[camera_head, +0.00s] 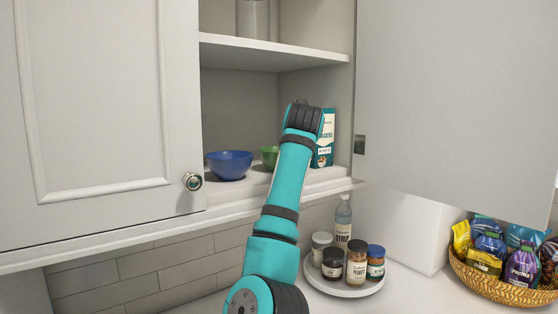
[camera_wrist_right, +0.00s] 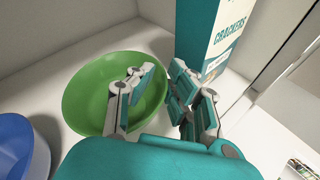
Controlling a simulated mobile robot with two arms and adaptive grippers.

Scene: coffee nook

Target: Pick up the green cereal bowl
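The green cereal bowl (camera_head: 268,155) stands upright on the lower cupboard shelf, mostly hidden behind my right arm in the head view. In the right wrist view the green bowl (camera_wrist_right: 88,98) shows from above and looks empty. My right gripper (camera_wrist_right: 164,72) is open at the bowl's right side. One finger is over the inside of the bowl and the other is outside, with the rim running between them. I cannot tell whether either finger touches it. My left gripper is not in view.
A blue bowl (camera_head: 229,165) stands just left of the green one. A cracker box (camera_wrist_right: 212,38) stands close to the right of my gripper. Cupboard doors flank the opening. Below, a round tray (camera_head: 340,289) holds jars; a basket (camera_head: 500,288) of snacks is right.

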